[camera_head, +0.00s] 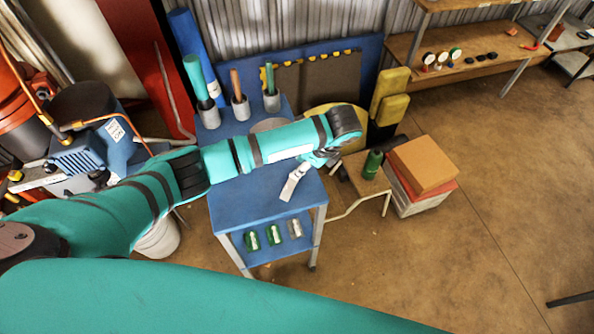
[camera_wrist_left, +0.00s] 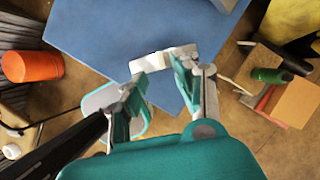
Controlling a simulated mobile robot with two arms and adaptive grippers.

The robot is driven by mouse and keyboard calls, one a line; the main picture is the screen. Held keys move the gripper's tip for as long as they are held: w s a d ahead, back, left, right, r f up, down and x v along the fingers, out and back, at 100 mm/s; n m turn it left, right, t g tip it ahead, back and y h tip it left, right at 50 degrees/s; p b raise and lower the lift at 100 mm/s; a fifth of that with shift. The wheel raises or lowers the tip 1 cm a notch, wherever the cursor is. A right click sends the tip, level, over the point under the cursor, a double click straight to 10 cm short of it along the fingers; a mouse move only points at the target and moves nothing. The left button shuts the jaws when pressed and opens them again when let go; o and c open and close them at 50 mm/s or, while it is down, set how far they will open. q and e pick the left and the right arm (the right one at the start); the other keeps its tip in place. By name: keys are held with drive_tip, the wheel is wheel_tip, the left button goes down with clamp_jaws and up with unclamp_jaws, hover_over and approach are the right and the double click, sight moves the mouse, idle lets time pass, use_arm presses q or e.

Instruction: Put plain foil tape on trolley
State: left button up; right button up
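The blue trolley (camera_head: 237,207) stands in the middle of the head view. Its top also fills the upper middle of the left wrist view (camera_wrist_left: 95,40). A pale silver-white piece (camera_head: 295,180), which looks like the plain foil tape, is over the right part of the top. In the left wrist view it (camera_wrist_left: 163,58) shows just beyond my fingertips, partly covered by the right-hand finger. My left gripper (camera_wrist_left: 158,78) has its fingers apart. It (camera_head: 318,162) is partly hidden by its wrist in the head view. My right gripper is out of view.
The trolley's lower shelf holds two green rolls (camera_head: 262,238) and a silver one (camera_head: 295,228). Tube holders (camera_head: 240,107) stand at its back. A low bench (camera_head: 362,182) with a green bottle (camera_head: 372,164) and stacked boxes (camera_head: 424,165) is close right.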

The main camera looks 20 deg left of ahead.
use_arm(q)
drive_tip(key=v, duration=0.6)
drive_tip(key=shift+r, duration=0.25)
drive_tip(key=shift+d, duration=0.15)
